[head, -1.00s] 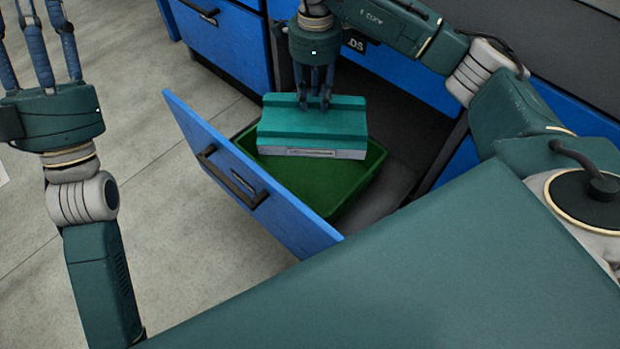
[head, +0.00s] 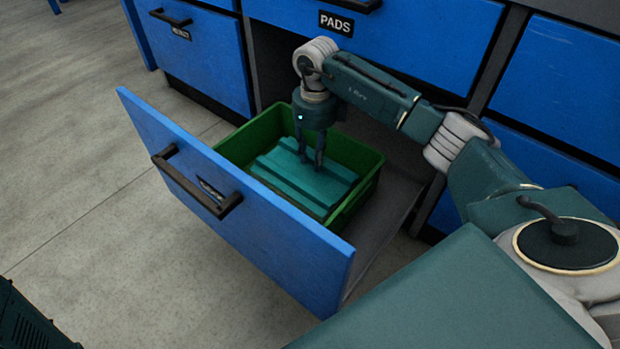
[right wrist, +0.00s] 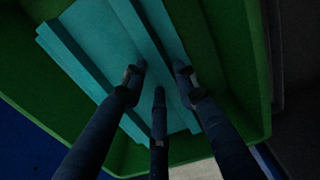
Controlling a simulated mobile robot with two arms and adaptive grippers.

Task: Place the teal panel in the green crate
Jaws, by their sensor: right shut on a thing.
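The teal panel (head: 306,185) is a ridged block lying inside the green crate (head: 357,150), low between its walls. It looks roughly flat; whether it touches the crate floor is hidden. The crate sits in an open blue drawer. My right gripper (head: 310,164) reaches down into the crate and is shut on the panel's raised rib. In the right wrist view the three fingertips (right wrist: 160,76) close around the rib of the panel (right wrist: 95,42), with the green crate walls (right wrist: 258,70) around it. My left gripper is out of view.
The drawer front (head: 235,200) with its dark handle (head: 195,185) stands left of the crate. Blue cabinet fronts, one labelled PADS (head: 336,22), rise behind it. The drawer floor (head: 385,215) is bare right of the crate. Open grey floor (head: 70,150) lies to the left.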

